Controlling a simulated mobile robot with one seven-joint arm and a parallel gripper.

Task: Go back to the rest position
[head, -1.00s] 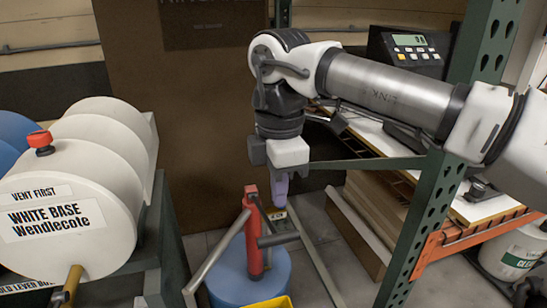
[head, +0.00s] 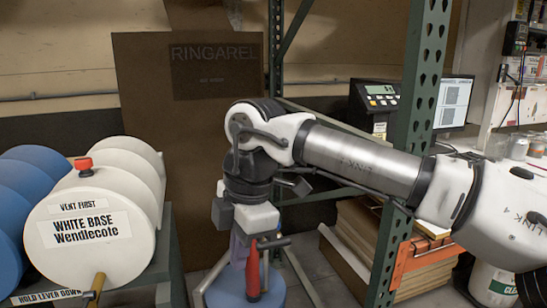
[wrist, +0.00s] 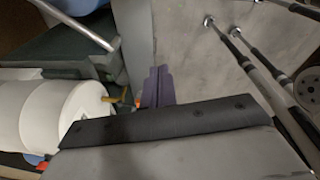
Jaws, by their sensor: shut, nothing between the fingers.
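My gripper (head: 237,248) hangs from the bent arm in the middle of the head view, pointing down. Its purple fingers are together and empty. In the head view they show just left of and behind a red upright handle (head: 252,270), which hides part of them; I cannot tell whether they touch it. The fingers also show shut in the wrist view (wrist: 157,88), above the dark edge of the gripper body, with nothing between them.
A white drum (head: 90,230) labelled White Base and a blue drum (head: 20,235) lie on a stand at the left. A green rack post (head: 414,110) stands behind my forearm. A blue round container (head: 230,292) is below the gripper. A scale display (head: 383,95) is at the back right.

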